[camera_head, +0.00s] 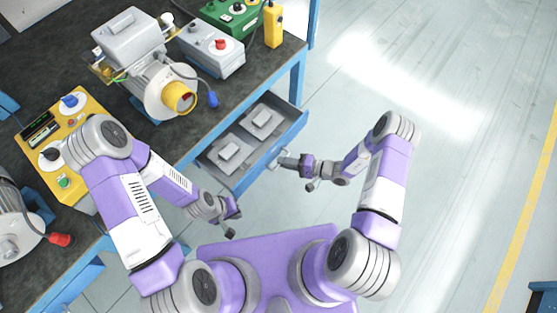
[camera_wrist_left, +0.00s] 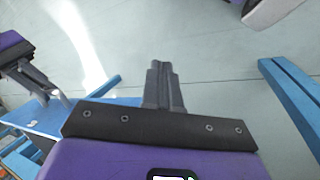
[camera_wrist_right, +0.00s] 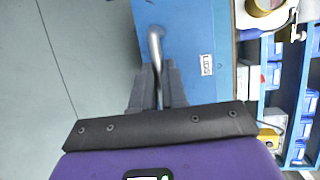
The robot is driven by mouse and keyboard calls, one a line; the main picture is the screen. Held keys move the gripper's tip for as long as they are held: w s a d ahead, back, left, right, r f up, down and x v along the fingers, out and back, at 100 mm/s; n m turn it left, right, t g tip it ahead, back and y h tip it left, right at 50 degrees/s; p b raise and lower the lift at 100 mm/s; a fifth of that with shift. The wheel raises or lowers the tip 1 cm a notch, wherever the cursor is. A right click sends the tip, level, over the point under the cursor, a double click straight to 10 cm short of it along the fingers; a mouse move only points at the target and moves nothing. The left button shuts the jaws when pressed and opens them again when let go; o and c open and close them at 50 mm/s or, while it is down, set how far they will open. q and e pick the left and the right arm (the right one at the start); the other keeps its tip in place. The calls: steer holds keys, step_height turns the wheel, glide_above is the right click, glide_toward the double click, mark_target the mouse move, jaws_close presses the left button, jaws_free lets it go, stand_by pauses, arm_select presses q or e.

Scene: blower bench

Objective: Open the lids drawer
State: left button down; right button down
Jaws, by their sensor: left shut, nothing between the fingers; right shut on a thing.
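The lids drawer (camera_head: 295,134) stands pulled out from under the bench in the head view. Two grey lids (camera_head: 263,119) (camera_head: 230,152) lie inside it. My right gripper (camera_head: 281,160) is at the drawer's front. In the right wrist view, its fingers (camera_wrist_right: 157,88) are shut on the metal bar handle (camera_wrist_right: 155,42) of the blue drawer front (camera_wrist_right: 185,25), beside a small label (camera_wrist_right: 206,65). My left gripper (camera_head: 234,222) is shut and empty, left of and below the drawer. Its fingers (camera_wrist_left: 163,85) are together over bare floor in the left wrist view.
The dark bench top (camera_head: 60,50) carries a blower (camera_head: 140,55) with a yellow nozzle, a grey box (camera_head: 212,48), a green box (camera_head: 232,14) and a yellow control box (camera_head: 75,125). Blue bench legs (camera_head: 298,78) stand near the drawer.

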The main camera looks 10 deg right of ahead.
steer(key=shift+s+d, duration=0.1)
stand_by(0.3)
steer(key=c, duration=1.2)
jaws_free()
steer(key=shift+o, duration=0.2)
steer(key=shift+d, duration=0.1)
steer(key=p+v, duration=0.1)
steer(key=v, duration=0.6)
steer(key=shift+d, duration=0.2)
steer(key=shift+s+a, duration=0.1)
steer(key=shift+s, duration=0.05)
